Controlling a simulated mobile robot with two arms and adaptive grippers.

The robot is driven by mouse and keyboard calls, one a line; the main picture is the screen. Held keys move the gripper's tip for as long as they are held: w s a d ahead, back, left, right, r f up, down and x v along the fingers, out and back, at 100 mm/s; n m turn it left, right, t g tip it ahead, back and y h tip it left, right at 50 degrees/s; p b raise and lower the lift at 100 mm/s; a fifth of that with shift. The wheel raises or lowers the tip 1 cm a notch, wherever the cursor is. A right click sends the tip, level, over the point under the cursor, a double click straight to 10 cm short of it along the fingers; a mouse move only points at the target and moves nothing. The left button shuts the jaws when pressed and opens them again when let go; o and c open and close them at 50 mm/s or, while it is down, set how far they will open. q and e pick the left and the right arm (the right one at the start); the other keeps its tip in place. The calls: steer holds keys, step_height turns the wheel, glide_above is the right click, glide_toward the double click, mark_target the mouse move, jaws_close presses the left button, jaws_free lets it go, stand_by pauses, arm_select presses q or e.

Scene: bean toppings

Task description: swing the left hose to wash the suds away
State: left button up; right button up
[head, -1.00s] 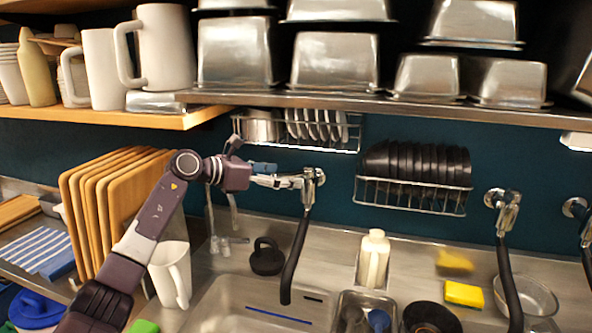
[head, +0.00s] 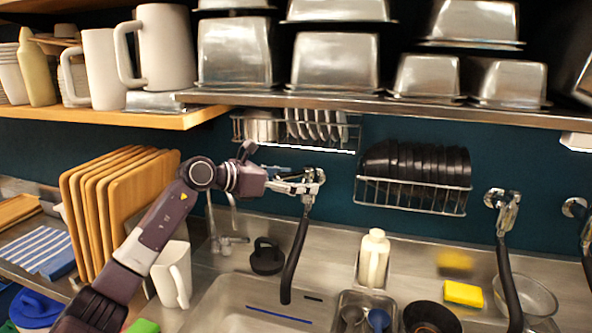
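The left hose (head: 294,262) is black and hangs down over the left sink basin (head: 222,305) from a chrome wall tap (head: 312,182). My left gripper (head: 278,174) reaches in from the left, just left of this tap, with its fingers close to the tap's metal arm. The fingers are small and overlap the tap, so I cannot tell whether they touch it or how far they are open. A blue strip lies along the basin floor. I cannot make out suds in the visible part of the basin. My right gripper is out of view.
A wire rack (head: 300,135) hangs above the tap under a metal shelf. A white mug (head: 172,276) and upright wooden boards (head: 118,205) stand left. A second hose (head: 508,285) hangs right.

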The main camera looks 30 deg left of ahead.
arm_select(q)
steer(key=s+r+b, duration=0.2)
steer(key=s+b, duration=0.2)
steer(key=s, duration=0.4)
steer(key=shift+r, duration=0.3)
stand_by(0.8)
